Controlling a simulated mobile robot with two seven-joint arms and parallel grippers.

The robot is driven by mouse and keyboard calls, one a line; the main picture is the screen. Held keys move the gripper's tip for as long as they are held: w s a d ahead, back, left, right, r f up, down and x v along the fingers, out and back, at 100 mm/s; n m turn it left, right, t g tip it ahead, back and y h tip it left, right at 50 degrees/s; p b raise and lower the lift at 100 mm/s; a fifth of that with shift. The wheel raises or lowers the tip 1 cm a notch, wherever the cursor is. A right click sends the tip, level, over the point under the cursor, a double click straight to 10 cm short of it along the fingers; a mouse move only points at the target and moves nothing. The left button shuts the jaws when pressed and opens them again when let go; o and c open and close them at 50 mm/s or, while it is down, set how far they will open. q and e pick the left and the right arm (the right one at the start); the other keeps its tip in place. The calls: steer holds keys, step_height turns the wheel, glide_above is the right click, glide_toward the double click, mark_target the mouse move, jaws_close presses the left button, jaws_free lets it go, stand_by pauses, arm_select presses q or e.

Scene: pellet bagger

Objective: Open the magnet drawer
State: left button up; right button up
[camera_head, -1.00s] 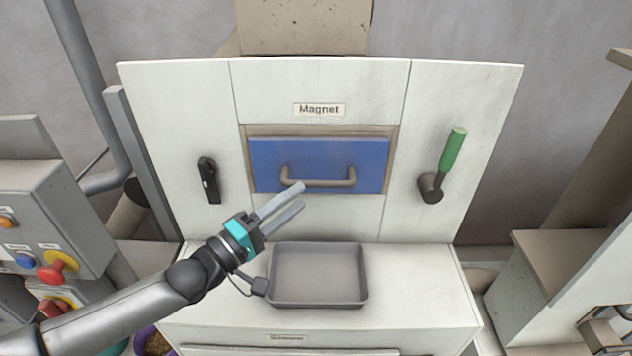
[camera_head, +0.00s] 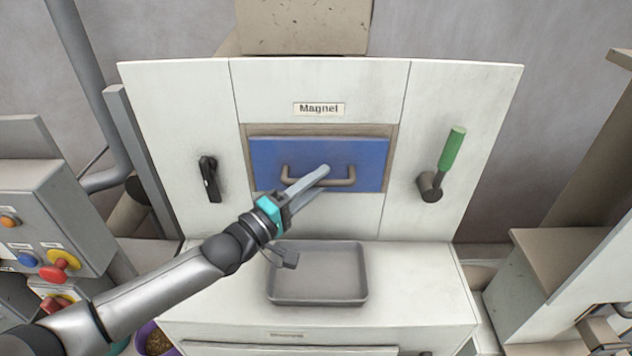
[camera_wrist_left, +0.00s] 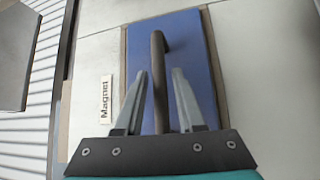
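The magnet drawer (camera_head: 365,157) is a blue panel set in a white cabinet, under a "Magnet" label (camera_head: 319,109). It sits flush or nearly so in its frame. Its brown bar handle (camera_head: 340,183) runs across the lower part of the panel. My left gripper (camera_head: 318,180) is at the handle. In the left wrist view the drawer (camera_wrist_left: 191,50) fills the middle, and the handle (camera_wrist_left: 158,75) runs between the two open fingers of my gripper (camera_wrist_left: 160,88), with gaps on both sides. My right gripper is not in view.
A grey tray (camera_head: 318,300) stands on the ledge below the drawer. A green-handled lever (camera_head: 452,150) is to the right and a black latch (camera_head: 209,180) to the left. A control box with buttons (camera_head: 45,215) stands at far left.

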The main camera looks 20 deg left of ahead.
arm_select(q)
jaws_close()
stand_by(1.1)
